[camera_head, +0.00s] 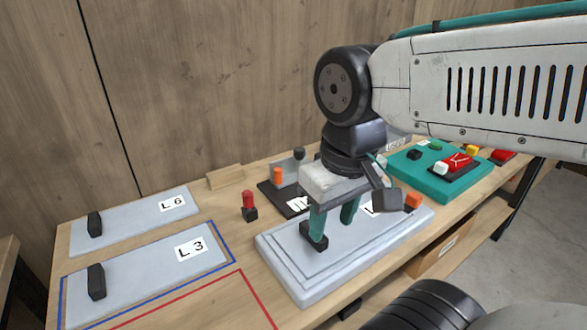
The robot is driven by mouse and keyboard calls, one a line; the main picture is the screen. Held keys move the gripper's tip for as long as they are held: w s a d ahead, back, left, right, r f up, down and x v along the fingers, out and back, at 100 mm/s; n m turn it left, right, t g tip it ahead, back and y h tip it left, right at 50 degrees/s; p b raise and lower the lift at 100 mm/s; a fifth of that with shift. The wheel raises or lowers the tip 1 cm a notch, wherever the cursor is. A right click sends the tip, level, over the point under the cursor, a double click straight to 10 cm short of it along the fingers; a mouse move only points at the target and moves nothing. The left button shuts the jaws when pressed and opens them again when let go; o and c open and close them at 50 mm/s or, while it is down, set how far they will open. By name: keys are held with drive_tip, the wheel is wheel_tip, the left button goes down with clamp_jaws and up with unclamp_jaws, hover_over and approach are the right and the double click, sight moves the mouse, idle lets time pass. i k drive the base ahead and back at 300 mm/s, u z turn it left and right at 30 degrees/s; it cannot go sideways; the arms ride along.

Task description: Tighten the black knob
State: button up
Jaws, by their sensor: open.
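Several small black parts are in view, and I cannot tell for certain which is the black knob. A round black knob (299,153) tops a grey fixture behind my gripper. A black upright piece (314,242) stands on a light grey stepped plate (290,272). My gripper (333,230) points down over this plate with its two teal fingers apart. The left finger overlaps the black piece in the picture; whether it touches is unclear. The gripper hides part of the plate and its label.
Plates L6 (135,222) and L3 (140,276) lie at left, each with a black handle. A red-topped peg (249,204) stands between. A teal control box (438,177) is at right. The red-outlined area (205,308) in front is bare.

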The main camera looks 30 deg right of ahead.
sight(299, 152)
drive_tip(key=k, duration=1.25)
drive_tip(key=z, duration=0.85)
drive_tip(key=i, duration=0.5)
drive_tip(key=z, duration=0.45)
drive_tip(key=i, duration=0.7)
drive_tip(key=u, duration=0.75)
drive_tip(key=i, duration=0.45)
drive_tip(key=u, duration=0.55)
